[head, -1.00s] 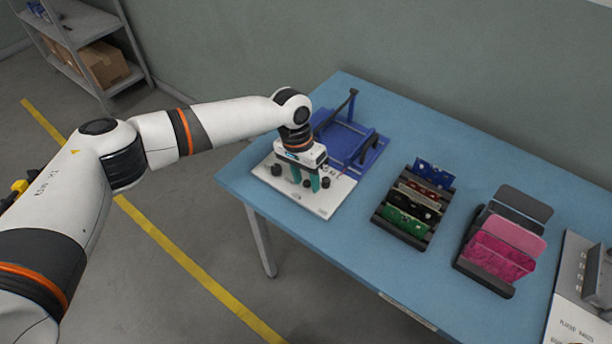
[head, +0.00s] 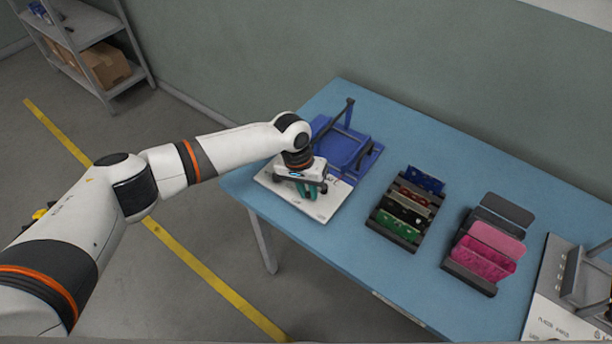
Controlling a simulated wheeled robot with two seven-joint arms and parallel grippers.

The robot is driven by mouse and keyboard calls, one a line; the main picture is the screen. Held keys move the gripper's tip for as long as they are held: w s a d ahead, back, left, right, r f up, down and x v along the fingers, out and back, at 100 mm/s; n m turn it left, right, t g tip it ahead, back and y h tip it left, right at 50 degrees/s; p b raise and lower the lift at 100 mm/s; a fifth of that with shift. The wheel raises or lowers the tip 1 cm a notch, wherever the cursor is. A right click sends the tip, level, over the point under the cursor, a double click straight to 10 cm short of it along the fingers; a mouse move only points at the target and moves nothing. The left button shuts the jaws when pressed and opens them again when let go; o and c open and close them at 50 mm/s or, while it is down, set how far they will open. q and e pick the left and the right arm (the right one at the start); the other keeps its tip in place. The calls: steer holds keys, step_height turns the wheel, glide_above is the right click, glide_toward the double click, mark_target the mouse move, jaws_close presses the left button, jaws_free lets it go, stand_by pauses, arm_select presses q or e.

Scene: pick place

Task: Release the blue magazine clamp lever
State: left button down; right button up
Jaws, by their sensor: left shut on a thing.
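The blue magazine fixture (head: 361,165) lies at the back left of the table, with a dark upright bar (head: 348,112) at its far side. A white plate (head: 321,208) lies in front of it, near the table edge. My right gripper is not in view.
A dark rack (head: 391,230) with blue, red, black and green boards stands right of the white plate. Another rack (head: 470,279) holds pink and grey panels. A grey metal fixture (head: 590,275) is at the far right. Blue tabletop (head: 420,160) is clear behind the racks.

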arm_select(q)
steer(key=n+p, duration=0.2)
steer(key=p, duration=0.1)
steer(key=s+d+n+p, duration=0.1)
steer(key=n+p, duration=0.1)
steer(key=d+n+t+p, duration=0.1)
steer(key=n+p, duration=0.1)
steer(key=p, duration=0.1)
steer(key=shift+s+r+n+p, duration=0.3)
steer(key=shift+s+r, duration=0.05)
steer(key=shift+s, duration=0.05)
steer(key=shift+s+d+f+n+t+p, duration=0.15)
steer(key=shift+d+n+t+p, duration=0.25)
steer(key=shift+n+p, duration=0.65)
steer(key=shift+d+f+n+p, duration=0.1)
steer(key=shift+d+n+p, duration=0.25)
steer(key=shift+n+p, duration=0.35)
steer(key=shift+n, duration=0.35)
steer(key=c, duration=1.3)
jaws_free()
steer(key=shift+f, duration=0.1)
steer(key=shift+s+r, duration=0.1)
steer(key=shift+r, duration=0.45)
step_height(320, 180, up, 11)
steer(key=s+a, duration=0.1)
steer(key=a, duration=0.1)
